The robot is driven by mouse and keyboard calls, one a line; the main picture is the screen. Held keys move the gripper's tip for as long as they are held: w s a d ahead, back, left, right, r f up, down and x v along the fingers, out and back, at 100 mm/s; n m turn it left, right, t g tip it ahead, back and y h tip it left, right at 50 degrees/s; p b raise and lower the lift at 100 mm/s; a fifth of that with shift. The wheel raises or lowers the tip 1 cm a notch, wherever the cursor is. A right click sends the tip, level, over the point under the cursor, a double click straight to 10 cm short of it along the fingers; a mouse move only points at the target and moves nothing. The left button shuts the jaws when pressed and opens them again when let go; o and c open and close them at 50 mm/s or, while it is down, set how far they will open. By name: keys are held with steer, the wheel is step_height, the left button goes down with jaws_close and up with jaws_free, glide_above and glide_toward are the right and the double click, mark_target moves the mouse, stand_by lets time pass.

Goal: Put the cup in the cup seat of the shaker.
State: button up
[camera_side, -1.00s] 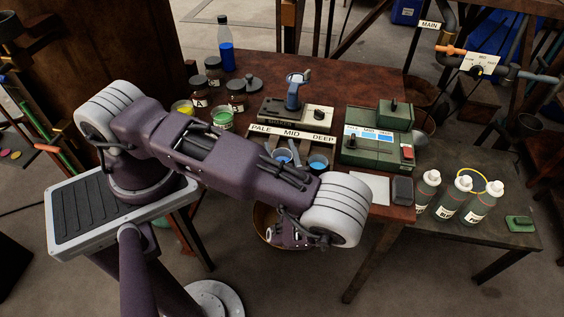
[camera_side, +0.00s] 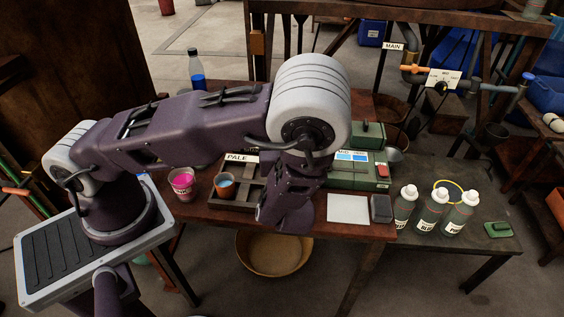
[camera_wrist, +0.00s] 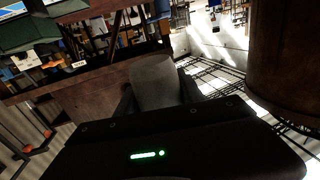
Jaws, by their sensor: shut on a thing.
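My gripper (camera_wrist: 158,92) is shut on a grey, plain-walled cup (camera_wrist: 156,80) in the wrist view. The cup's inside does not show there. In the side view my wrist is above the front of the table, and my arm hides the fingers and the held cup. The shaker and its cup seat are hidden behind my arm in the side view. A cup with blue liquid (camera_side: 224,185) stands in the PALE slot of the dark rack (camera_side: 233,205). A pink cup (camera_side: 184,183) stands left of the rack.
A green instrument box (camera_side: 355,172), a white pad (camera_side: 348,209) and a dark block (camera_side: 381,209) are right of my wrist. A clear bottle with blue liquid (camera_side: 197,75) stands at the back. Several labelled bottles (camera_side: 432,210) are on the right table. A tan basin (camera_side: 273,252) is below.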

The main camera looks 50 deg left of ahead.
steer(key=s+a+f+n+g+y, duration=0.2)
steer(key=s+f+g, duration=0.1)
steer(key=s+f, duration=0.25)
steer(key=f, duration=0.8)
steer(key=shift+s+a+f, duration=0.2)
steer(key=shift+s+f, duration=0.15)
steer(key=shift+s, duration=0.05)
steer(key=shift+f, duration=0.15)
steer(key=o, duration=1.4)
steer(key=shift+d, duration=0.1)
steer(key=shift+o, duration=0.2)
steer(key=v, duration=1.2)
steer(key=shift+f, duration=0.3)
